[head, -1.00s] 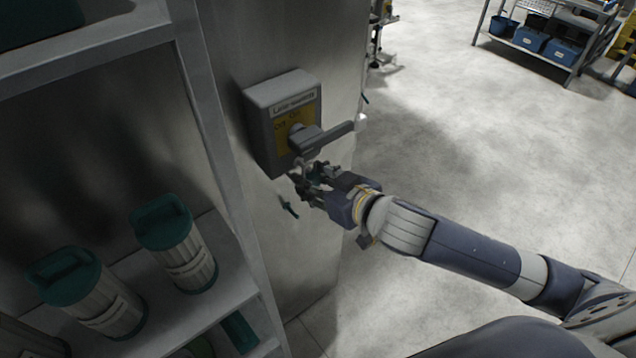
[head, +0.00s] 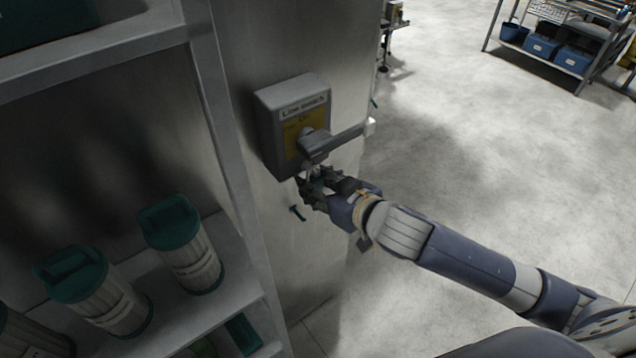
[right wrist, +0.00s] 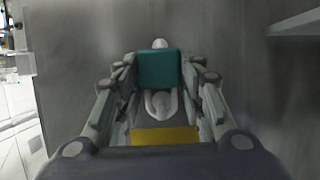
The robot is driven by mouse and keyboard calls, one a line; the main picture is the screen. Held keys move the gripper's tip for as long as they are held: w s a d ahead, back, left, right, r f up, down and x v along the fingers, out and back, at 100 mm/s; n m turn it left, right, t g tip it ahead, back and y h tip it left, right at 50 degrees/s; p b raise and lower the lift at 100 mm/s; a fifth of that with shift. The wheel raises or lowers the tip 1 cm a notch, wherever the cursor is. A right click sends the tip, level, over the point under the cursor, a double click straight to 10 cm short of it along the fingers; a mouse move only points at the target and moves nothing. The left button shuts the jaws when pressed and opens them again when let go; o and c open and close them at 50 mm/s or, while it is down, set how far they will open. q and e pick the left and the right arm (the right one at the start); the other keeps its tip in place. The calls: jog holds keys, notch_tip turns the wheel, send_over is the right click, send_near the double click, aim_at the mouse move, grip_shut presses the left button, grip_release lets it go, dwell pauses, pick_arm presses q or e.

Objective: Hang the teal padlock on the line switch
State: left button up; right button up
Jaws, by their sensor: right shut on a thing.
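The line switch (head: 286,112) is a grey box with a yellow plate and a grey handle pointing right, mounted on a metal panel. My right gripper (head: 316,182) is just below the switch's handle hub. In the right wrist view the gripper (right wrist: 160,78) is shut on the teal padlock (right wrist: 159,68), whose body sits between the fingertips. A pale rounded metal part shows just beyond the padlock. In the head view the padlock is mostly hidden by the fingers, and I cannot tell whether its shackle is through the switch. My left gripper is not in view.
A shelf (head: 215,272) with teal-capped filter canisters (head: 183,245) stands at the left, its upright close to the panel. The floor (head: 470,150) at right is clear; a rack (head: 545,62) stands far off.

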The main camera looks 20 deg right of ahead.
jog(key=o, duration=1.2)
jog(key=shift+s, duration=0.1)
